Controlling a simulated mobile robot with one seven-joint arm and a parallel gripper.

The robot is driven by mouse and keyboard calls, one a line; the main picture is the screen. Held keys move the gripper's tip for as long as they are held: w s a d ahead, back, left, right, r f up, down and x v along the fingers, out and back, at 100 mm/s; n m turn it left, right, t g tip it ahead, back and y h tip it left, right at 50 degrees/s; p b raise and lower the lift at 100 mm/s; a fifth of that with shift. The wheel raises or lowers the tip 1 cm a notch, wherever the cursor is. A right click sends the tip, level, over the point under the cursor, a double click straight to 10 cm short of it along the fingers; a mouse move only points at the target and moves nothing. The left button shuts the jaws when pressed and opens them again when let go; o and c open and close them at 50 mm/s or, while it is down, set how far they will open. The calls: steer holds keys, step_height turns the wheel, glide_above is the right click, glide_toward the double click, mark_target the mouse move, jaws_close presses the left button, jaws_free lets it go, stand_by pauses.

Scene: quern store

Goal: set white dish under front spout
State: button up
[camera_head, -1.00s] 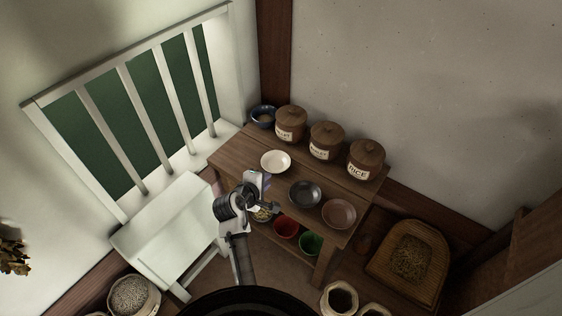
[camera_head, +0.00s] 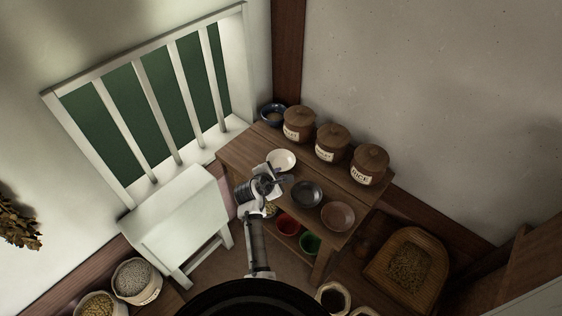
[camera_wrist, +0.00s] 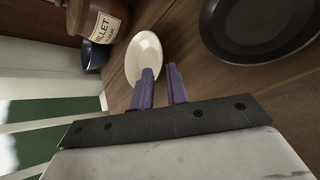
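The white dish (camera_head: 281,159) lies on the wooden table (camera_head: 243,163), in front of the lidded jars. It also shows in the wrist view (camera_wrist: 144,62), just beyond my fingertips. My gripper (camera_head: 272,179) is above the table on the near side of the dish. In the wrist view its two purple fingers (camera_wrist: 160,72) stand apart with nothing between them, and the left fingertip overlaps the dish's near edge in the picture. I cannot tell whether it touches. I cannot make out a spout in any view.
A dark dish (camera_head: 306,194) and a brown dish (camera_head: 337,217) lie to the right on the table. Jars, including a millet jar (camera_head: 298,124), and a blue bowl (camera_head: 273,115) line the back. Red (camera_head: 287,225) and green bowls (camera_head: 310,243) sit lower. A white bench (camera_head: 178,212) stands left.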

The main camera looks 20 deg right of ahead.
mark_target(286, 170)
steer(key=shift+p+x, duration=0.65)
steer(key=shift+x, duration=2.25)
steer(key=shift+s+d, duration=0.1)
steer(key=shift+d, duration=0.05)
steer(key=shift+c, duration=0.5)
jaws_close()
